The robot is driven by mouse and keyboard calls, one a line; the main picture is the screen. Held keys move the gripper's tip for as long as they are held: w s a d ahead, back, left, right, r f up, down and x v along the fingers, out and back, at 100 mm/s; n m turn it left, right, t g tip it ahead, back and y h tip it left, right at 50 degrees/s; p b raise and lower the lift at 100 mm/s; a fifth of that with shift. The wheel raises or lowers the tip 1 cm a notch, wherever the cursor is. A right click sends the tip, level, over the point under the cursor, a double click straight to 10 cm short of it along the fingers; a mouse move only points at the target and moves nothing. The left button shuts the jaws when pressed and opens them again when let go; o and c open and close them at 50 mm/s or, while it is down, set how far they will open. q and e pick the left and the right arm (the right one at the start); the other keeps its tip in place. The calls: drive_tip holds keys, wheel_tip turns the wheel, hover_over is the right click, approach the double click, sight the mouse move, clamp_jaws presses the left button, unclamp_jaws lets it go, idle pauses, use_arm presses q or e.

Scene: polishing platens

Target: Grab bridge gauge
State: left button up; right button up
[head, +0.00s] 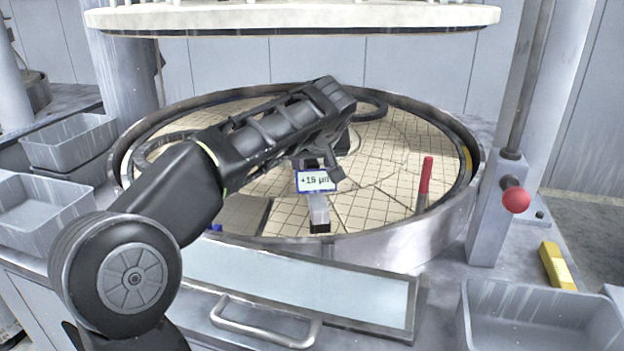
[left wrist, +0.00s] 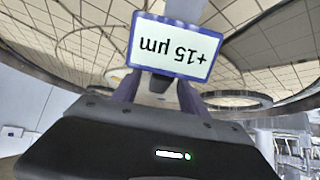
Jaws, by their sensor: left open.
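The bridge gauge (head: 319,213) is a narrow silver piece with a dark foot, standing over the tiled platen near its front rim. Its white display (head: 316,181) with a blue frame reads +15 µm. The same display shows upside down in the left wrist view (left wrist: 174,47). My left gripper (head: 322,163) reaches down from behind the display, at the gauge's upper part. In the left wrist view its open fingers (left wrist: 158,92) lie just below the display, with part of the gauge between them; I cannot tell if they touch it. My right gripper is out of view.
The round platen (head: 440,232) has a raised metal rim. A red knob (head: 516,201) sticks out at right. Grey bins (head: 70,142) stand at left, and the upper plate (head: 300,17) hangs above.

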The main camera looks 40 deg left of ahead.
use_arm(q)
drive_tip(key=shift+c, duration=0.2)
clamp_jaws()
idle(0.6)
drive_tip(key=shift+r, duration=0.15)
idle(0.6)
